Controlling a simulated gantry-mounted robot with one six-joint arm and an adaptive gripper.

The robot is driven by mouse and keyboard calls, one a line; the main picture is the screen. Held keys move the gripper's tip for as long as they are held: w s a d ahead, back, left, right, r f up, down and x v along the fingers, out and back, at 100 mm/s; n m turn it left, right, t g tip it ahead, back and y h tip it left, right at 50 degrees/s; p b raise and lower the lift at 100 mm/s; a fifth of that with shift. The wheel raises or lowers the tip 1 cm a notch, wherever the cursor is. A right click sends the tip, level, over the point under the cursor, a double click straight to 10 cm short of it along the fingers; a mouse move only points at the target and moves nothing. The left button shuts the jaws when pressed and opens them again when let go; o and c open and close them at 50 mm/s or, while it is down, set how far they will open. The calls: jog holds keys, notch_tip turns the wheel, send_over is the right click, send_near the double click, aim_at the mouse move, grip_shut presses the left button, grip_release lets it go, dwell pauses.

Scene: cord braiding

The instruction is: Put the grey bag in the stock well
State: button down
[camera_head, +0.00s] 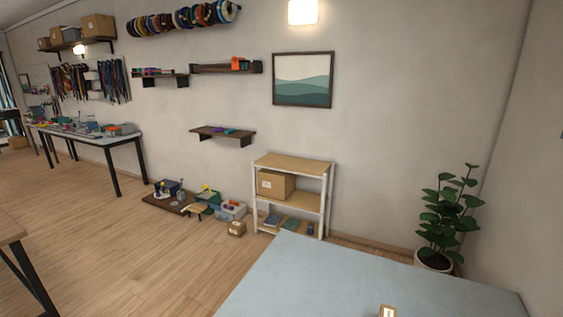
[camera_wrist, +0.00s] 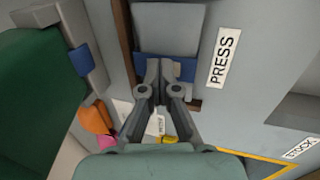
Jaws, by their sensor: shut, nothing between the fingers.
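My gripper (camera_wrist: 160,68) is shut and empty in the wrist view, its fingertips over a brown-edged recess beside a PRESS label (camera_wrist: 223,57). A grey block (camera_wrist: 168,28) with a blue band lies just beyond the fingertips; I cannot tell whether they touch. I cannot make out the grey bag for certain in either view. A STOCK label (camera_wrist: 300,148) sits at the lower right by a yellow outline (camera_wrist: 262,158); the inside of the stock well is not clearly visible. The head view does not show my gripper.
In the wrist view, a dark green body (camera_wrist: 38,95), a second grey block with a blue band (camera_wrist: 82,58), and an orange piece (camera_wrist: 96,118) lie left. In the head view, a pale table (camera_head: 330,280) fills the front, with a shelf unit (camera_head: 293,165) and plant (camera_head: 447,215) behind.

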jog(key=shift+a, duration=0.15)
jog(key=shift+w+a+p, duration=0.3)
jog(key=shift+w+a, duration=0.15)
jog(key=shift+a, duration=0.4)
jog(key=shift+w+a+p, duration=0.35)
jog(key=shift+w+a, duration=0.05)
jog(key=shift+a, duration=0.5)
jog(key=shift+w+a+p, duration=0.3)
jog(key=shift+w+a, duration=0.15)
jog(key=shift+a, duration=0.4)
notch_tip(320, 180, up, 8)
jog(key=p, duration=0.8)
